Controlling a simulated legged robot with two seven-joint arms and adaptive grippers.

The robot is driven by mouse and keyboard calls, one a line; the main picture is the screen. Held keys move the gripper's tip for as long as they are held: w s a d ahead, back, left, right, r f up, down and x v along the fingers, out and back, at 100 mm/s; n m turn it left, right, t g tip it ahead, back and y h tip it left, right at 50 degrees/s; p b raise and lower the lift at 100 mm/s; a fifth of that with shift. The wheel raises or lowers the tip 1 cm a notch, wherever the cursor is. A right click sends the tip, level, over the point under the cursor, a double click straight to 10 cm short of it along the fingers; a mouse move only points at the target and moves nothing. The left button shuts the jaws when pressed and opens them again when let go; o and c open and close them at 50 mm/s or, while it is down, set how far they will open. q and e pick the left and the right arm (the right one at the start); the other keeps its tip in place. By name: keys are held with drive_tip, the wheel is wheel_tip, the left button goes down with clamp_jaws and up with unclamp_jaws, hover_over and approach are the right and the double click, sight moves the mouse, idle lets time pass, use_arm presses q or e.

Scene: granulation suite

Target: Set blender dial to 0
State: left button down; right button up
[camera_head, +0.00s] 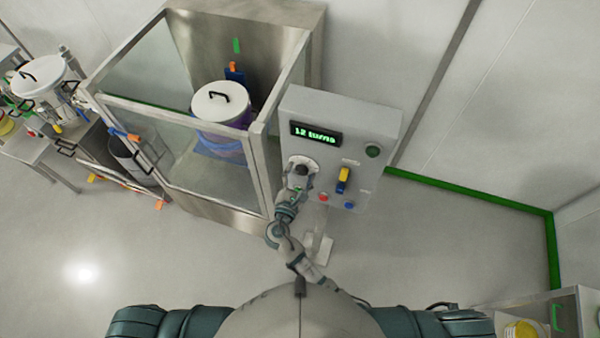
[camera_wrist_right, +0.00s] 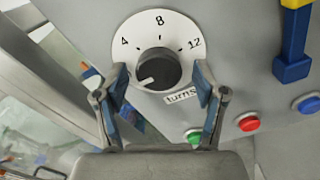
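The blender dial is a dark round knob (camera_wrist_right: 158,69) on a white scale plate (camera_wrist_right: 157,30) marked 4, 8 and 12. A white mark on the knob points to the lower left, away from these numbers; no 0 is visible. In the head view the control panel's display (camera_head: 315,134) reads "12 turns". My left gripper is out of view.
The grey panel (camera_head: 338,107) also carries a yellow-blue switch (camera_head: 343,181), a red button (camera_head: 323,197), a blue button (camera_head: 349,205) and a dark green button (camera_head: 373,151). A glass-walled enclosure (camera_head: 183,160) with a white-lidded drum (camera_head: 220,103) stands left. Floor right of the panel is clear.

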drive_tip(key=shift+r, duration=0.1)
drive_tip(key=v, duration=0.7)
drive_tip(key=shift+s+a, duration=0.15)
drive_tip(key=shift+s, duration=0.05)
